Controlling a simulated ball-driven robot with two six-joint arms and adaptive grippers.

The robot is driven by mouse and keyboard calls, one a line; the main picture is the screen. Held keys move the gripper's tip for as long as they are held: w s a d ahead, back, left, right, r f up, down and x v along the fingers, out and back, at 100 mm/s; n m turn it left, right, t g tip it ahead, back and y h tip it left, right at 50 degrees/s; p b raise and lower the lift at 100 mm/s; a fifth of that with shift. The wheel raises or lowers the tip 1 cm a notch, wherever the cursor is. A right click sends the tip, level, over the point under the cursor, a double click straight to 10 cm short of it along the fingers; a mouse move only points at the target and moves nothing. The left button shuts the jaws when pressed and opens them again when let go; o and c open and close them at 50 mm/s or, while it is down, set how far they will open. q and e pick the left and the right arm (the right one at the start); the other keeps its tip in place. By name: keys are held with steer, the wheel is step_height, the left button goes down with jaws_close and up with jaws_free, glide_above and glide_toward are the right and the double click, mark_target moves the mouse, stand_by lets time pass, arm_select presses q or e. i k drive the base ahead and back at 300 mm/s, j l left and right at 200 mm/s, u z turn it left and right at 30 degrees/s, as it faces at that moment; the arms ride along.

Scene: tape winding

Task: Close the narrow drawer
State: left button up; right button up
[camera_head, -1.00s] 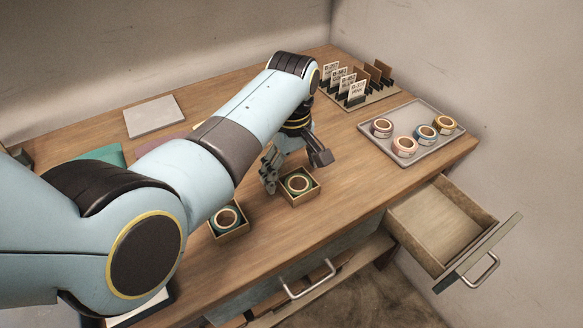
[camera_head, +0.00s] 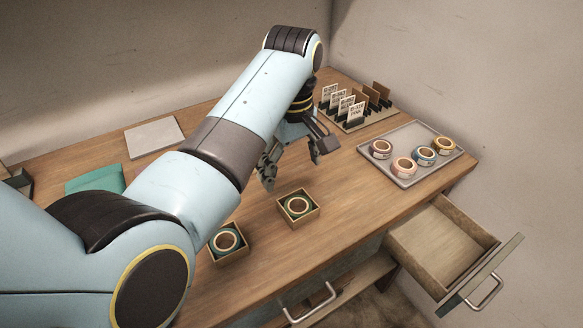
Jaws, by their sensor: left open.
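The narrow drawer (camera_head: 437,246) at the right end of the desk stands pulled out and looks empty. Its front panel (camera_head: 484,272) carries a metal bar handle (camera_head: 486,292) and is well clear of the desk. My left gripper (camera_head: 292,172) is open and empty above the desk top, just behind a small box with a tape roll (camera_head: 298,206). It is to the left of the drawer and apart from it. My right gripper is not in view.
A second box with a tape roll (camera_head: 227,243) sits nearer the front. A grey tray (camera_head: 402,179) with several tape rolls lies above the drawer. A card rack (camera_head: 374,119) stands at the back right. A wider drawer's handle (camera_head: 311,304) shows below the desk edge.

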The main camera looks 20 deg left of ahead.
mark_target(438, 243)
steer(key=k, duration=1)
